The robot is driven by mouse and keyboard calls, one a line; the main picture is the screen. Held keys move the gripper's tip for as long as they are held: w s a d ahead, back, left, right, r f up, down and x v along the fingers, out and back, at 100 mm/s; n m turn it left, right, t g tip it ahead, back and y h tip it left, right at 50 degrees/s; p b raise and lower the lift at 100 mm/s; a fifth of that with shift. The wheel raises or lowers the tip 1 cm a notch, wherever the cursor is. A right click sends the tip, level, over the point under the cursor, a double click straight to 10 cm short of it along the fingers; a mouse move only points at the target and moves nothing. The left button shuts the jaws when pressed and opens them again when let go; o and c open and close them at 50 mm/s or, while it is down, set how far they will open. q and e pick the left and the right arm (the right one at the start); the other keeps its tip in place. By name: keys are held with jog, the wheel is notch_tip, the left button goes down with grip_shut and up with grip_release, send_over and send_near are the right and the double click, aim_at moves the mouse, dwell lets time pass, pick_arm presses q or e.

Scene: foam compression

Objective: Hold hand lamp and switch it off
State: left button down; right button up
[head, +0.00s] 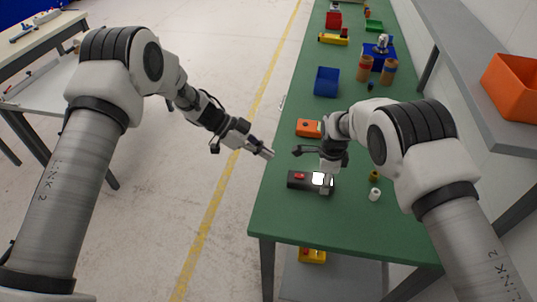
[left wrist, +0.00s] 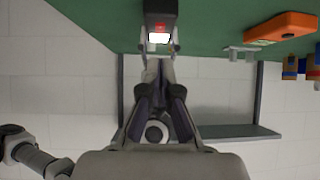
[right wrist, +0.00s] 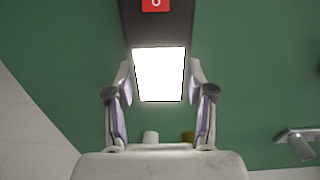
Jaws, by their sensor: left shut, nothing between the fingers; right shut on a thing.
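The hand lamp (head: 297,180) is a black box lying on the green table near its front left part. It has a red switch (right wrist: 155,4) and a bright white, lit panel (right wrist: 159,78). My right gripper (head: 326,186) is shut on the lamp's lit end, one finger on each side in the right wrist view. My left gripper (head: 267,153) is shut and empty, beside the table's left edge, left of and apart from the lamp. In the left wrist view, the lamp (left wrist: 160,12) and its glowing red switch show beyond the left fingertips.
An orange case (head: 307,127) lies behind the lamp. A small white cylinder (head: 374,194) and an olive one (head: 374,175) stand to its right. A blue bin (head: 326,82) and several other objects stand farther back. The table's front is clear.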

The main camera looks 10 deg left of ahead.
aim_at(303, 176)
pick_arm(q)
jog(key=shift+d, duration=0.1)
jog(key=shift+d+r, duration=0.2)
jog(key=shift+d, duration=0.35)
jog(key=x, duration=1)
jog(key=shift+f, duration=0.1)
jog(key=shift+f, duration=0.25)
